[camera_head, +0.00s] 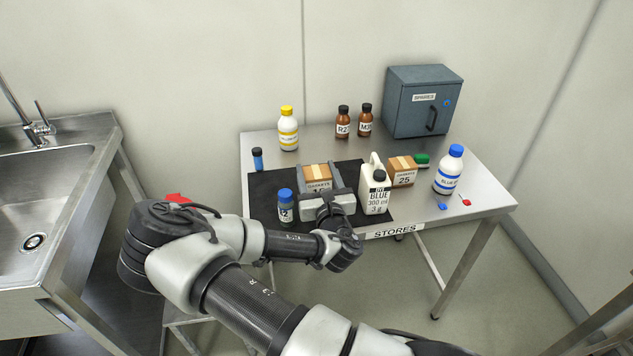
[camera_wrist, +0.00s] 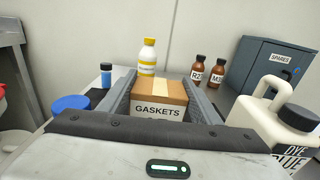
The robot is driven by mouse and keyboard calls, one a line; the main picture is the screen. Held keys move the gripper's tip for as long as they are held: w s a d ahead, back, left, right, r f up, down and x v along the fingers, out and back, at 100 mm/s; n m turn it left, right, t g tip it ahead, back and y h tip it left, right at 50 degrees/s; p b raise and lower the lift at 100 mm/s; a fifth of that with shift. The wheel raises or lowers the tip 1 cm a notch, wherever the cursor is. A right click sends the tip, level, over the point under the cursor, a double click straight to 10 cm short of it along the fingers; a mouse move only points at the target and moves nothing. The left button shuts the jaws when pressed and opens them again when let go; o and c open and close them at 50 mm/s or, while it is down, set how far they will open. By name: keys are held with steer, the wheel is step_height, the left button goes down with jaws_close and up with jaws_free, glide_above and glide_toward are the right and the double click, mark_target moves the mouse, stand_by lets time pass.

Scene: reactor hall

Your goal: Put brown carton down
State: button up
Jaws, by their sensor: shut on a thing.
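The brown carton (camera_head: 316,173), labelled GASKETS, is between the two fingers of my gripper (camera_head: 318,183), which is shut on it. In the wrist view the carton (camera_wrist: 160,97) sits upright between the fingers of my gripper (camera_wrist: 163,95), one finger along each side. The carton is over the black mat (camera_head: 262,187) on the steel table (camera_head: 455,203). Its underside is hidden by the gripper, so I cannot tell whether it touches the mat.
A blue-capped bottle (camera_head: 285,207) stands close left of my gripper, and a white DYE BLUE jug (camera_head: 376,190) close right. Another carton (camera_head: 403,172) is beyond the jug. Brown bottles (camera_head: 343,123), a yellow-capped bottle (camera_head: 288,130) and a grey cabinet (camera_head: 422,103) stand behind.

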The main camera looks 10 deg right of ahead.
mark_target(317, 173)
steer(key=r, duration=0.2)
steer(key=r+p, duration=0.1)
steer(key=r, duration=0.1)
steer(key=r+p, duration=0.1)
steer(key=r, duration=0.1)
steer(key=shift+s+r, duration=0.25)
steer(key=s+r+p, duration=0.6)
steer(key=r+p, duration=0.2)
steer(key=p, duration=0.2)
steer(key=shift+s, duration=0.4)
steer(key=shift+r, duration=0.1)
